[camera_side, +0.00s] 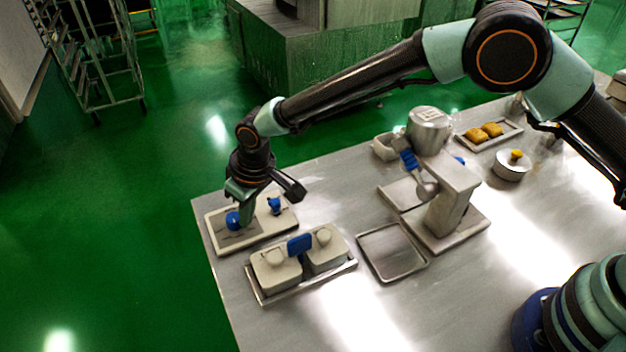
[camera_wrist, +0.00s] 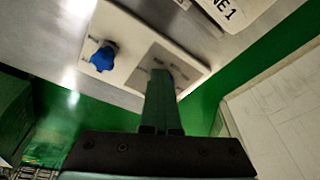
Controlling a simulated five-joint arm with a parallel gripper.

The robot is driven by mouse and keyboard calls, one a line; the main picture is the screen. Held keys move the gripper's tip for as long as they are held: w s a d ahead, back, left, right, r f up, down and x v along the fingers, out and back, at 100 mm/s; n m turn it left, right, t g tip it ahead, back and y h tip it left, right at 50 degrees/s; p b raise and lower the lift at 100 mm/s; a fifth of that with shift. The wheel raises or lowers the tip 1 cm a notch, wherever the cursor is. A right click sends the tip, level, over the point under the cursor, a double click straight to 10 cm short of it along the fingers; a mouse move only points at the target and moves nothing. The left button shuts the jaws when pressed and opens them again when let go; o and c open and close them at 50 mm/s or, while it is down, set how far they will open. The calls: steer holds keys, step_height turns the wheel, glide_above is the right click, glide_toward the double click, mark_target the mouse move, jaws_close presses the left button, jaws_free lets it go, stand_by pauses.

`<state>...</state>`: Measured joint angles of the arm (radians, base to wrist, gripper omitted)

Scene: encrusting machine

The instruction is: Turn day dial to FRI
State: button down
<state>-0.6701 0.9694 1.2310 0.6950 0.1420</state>
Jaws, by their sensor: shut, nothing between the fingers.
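A pale control panel (camera_side: 258,238) lies at the left end of the steel table, with a darker inset plate. One blue dial (camera_side: 233,219) is on that plate, right beside my fingertips; whether they touch it I cannot tell. A second blue knob (camera_side: 274,205) stands to its right. My gripper (camera_side: 246,222) points down over the panel, shut and empty. In the wrist view my closed fingers (camera_wrist: 160,78) cover part of the inset plate and hide the dial there. The other blue knob (camera_wrist: 103,57) shows to the left. The day markings are too small to read.
An empty tray (camera_side: 392,252) and the machine (camera_side: 450,205) stand to the right. The table's left edge is close to the panel.

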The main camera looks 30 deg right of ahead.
steer(key=shift+s+a, duration=0.3)
steer(key=shift+a, duration=0.55)
steer(key=shift+s, duration=0.15)
steer(key=shift+s, duration=0.25)
step_height(320, 180, up, 6)
stand_by(0.7)
steer(key=shift+d, duration=0.1)
steer(key=shift+w+d+f, duration=0.15)
steer(key=shift+d+f, duration=0.15)
steer(key=shift+f, duration=0.7)
steer(key=shift+w+d+f, duration=0.2)
steer(key=shift+d+f, duration=0.1)
steer(key=shift+f, duration=0.7)
steer(key=shift+w+d+f, duration=0.15)
steer(key=shift+d+f, duration=0.15)
steer(key=shift+f, duration=0.7)
steer(key=shift+w+a, duration=0.2)
steer(key=shift+a, duration=0.05)
